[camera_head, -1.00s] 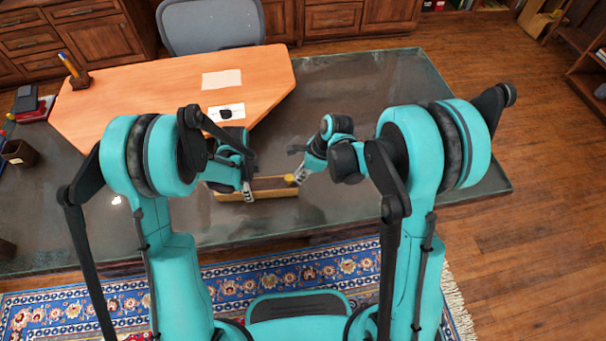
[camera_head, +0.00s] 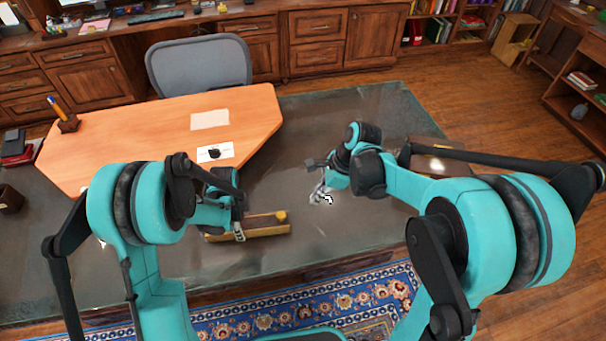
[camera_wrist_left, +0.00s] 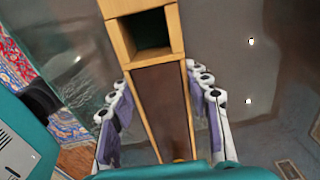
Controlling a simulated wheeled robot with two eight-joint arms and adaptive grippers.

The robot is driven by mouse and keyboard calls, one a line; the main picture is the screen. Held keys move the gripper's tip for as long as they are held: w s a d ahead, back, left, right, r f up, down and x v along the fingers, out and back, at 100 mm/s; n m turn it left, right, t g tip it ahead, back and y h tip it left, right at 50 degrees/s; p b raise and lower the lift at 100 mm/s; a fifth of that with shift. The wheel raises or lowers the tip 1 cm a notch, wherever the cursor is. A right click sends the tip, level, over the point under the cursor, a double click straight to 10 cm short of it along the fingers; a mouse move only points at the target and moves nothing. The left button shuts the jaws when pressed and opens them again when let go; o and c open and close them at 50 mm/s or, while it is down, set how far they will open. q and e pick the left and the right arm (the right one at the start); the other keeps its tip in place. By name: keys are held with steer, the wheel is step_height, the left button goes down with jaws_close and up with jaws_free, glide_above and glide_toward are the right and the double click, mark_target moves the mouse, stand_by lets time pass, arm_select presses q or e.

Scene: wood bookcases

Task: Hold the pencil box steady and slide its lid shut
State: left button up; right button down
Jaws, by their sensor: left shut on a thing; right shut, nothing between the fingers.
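The pencil box (camera_head: 264,231) is long, narrow and light wood, lying on the dark desk top. My left gripper (camera_head: 238,229) is shut on it; in the left wrist view its fingers (camera_wrist_left: 158,85) lie along both long sides. There the dark brown lid (camera_wrist_left: 160,100) lies between the box's side rails, and a dark square opening (camera_wrist_left: 150,40) shows uncovered at the upper end.
The desk's dark top (camera_head: 340,235) is clear around the right gripper. An orange wood panel (camera_head: 120,125) with paper sheets (camera_head: 210,120) lies behind the box. A pen holder (camera_head: 67,122) and a dark cup (camera_head: 10,198) stand at left. A grey chair (camera_head: 198,70) is behind the desk.

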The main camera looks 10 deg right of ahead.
arm_select(q)
steer(key=o, duration=1.5)
steer(key=shift+r, duration=0.1)
